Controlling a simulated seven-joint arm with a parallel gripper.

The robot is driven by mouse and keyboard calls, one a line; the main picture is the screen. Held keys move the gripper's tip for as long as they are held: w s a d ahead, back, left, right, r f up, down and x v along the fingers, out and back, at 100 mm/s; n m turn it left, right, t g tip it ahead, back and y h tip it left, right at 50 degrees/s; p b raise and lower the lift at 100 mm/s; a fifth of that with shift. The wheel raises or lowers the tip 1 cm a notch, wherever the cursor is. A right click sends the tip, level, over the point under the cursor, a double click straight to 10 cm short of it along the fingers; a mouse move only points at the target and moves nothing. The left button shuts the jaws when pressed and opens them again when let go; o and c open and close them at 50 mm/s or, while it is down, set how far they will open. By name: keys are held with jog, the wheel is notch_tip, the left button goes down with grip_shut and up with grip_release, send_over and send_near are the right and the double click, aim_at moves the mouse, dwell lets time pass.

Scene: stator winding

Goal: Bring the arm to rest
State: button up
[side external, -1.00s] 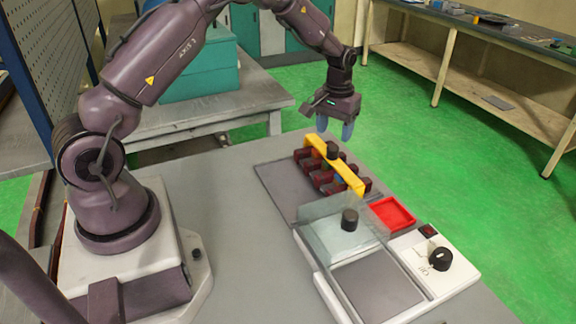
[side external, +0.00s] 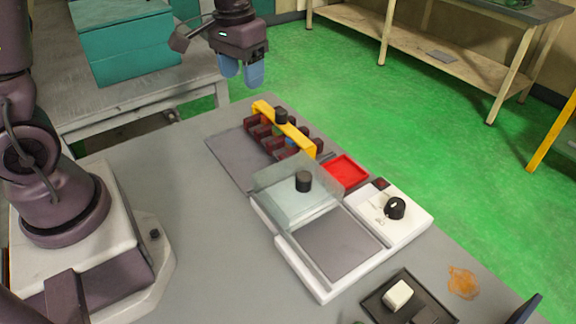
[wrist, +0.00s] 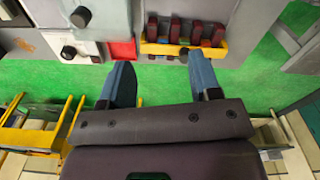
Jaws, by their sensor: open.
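My gripper (side external: 241,72) hangs in the air above and behind the workbench's far end, with its blue fingers pointing down and nothing between them. In the wrist view its two blue fingers (wrist: 160,84) stand wide apart and empty. The rack also shows in the wrist view (wrist: 180,46), beyond the fingers. The gripper touches nothing.
A clear-lidded box (side external: 297,190) with a black knob, a red tray (side external: 345,172) and a white dial unit (side external: 407,222) stand on the grey bench. A dark tray with a white block (side external: 397,295) is at the front. An orange stain (side external: 463,282) lies nearby. A teal box (side external: 125,45) stands behind.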

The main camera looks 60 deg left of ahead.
jog(key=s+d+r+m+t, duration=0.1)
jog(key=s+d+r+t, duration=0.1)
jog(key=s+r, duration=0.3)
jog(key=s+d+r+m+t, duration=0.2)
jog(key=s+d+r+t, duration=0.1)
jog(key=s, duration=0.6)
notch_tip(320, 180, up, 2)
jog(key=shift+s+d+r, duration=0.1)
jog(key=shift+s+d, duration=0.1)
jog(key=shift+d, duration=0.5)
